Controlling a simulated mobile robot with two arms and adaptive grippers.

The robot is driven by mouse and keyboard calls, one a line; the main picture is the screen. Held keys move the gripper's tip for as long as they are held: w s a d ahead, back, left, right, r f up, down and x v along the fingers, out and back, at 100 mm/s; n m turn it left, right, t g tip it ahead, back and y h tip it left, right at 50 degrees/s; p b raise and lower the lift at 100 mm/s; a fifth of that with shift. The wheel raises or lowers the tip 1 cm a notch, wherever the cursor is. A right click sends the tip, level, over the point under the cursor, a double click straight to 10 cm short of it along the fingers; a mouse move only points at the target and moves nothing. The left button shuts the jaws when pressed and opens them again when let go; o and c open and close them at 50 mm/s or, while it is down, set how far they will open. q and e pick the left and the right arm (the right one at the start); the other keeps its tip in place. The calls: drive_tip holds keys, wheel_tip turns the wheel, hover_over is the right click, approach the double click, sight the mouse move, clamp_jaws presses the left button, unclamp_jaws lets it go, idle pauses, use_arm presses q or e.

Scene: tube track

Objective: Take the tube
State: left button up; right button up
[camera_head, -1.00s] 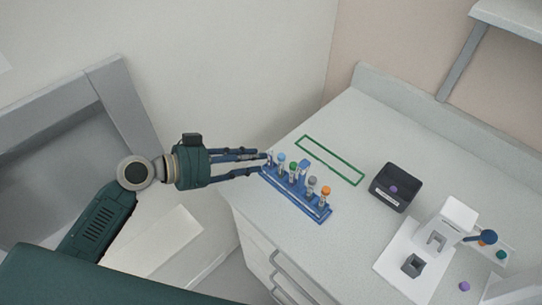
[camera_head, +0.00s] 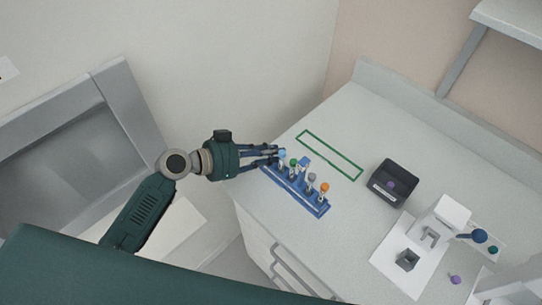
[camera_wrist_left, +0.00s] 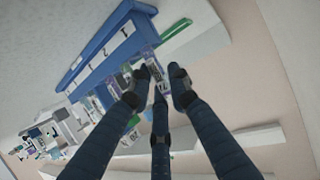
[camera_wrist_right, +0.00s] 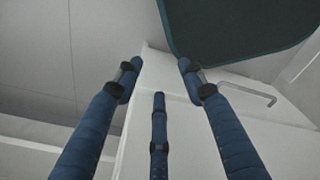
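The blue rack (camera_head: 312,208) stands near the left edge of the counter with several capped tubes in a row. The light-blue-capped tube (camera_head: 282,153) is near its left end; green (camera_head: 293,162), grey (camera_head: 312,177) and orange (camera_head: 325,187) caps follow to the right. My left gripper (camera_head: 279,156) reaches that left end. In the left wrist view its fingers stand partly apart around a labelled tube (camera_wrist_left: 156,72), with a small gap seeming to show beside one fingertip; contact is unclear. My right gripper (camera_wrist_right: 158,68) is open and empty, away from the counter.
A green outline (camera_head: 330,155) marks an empty area behind the rack. A dark box (camera_head: 391,184) with a purple cap stands to the right. A white device (camera_head: 437,228) and loose caps (camera_head: 455,279) are farther right. Drawers sit below the counter.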

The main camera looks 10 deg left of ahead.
use_arm(q)
drive_tip(key=shift+r, duration=0.5)
wheel_tip(320, 180, up, 19)
drive_tip(key=b, duration=0.3)
use_arm(e)
drive_tip(key=f, duration=0.1)
drive_tip(key=w+f, duration=0.1)
drive_tip(key=f, duration=0.1)
drive_tip(key=shift+a, duration=0.15)
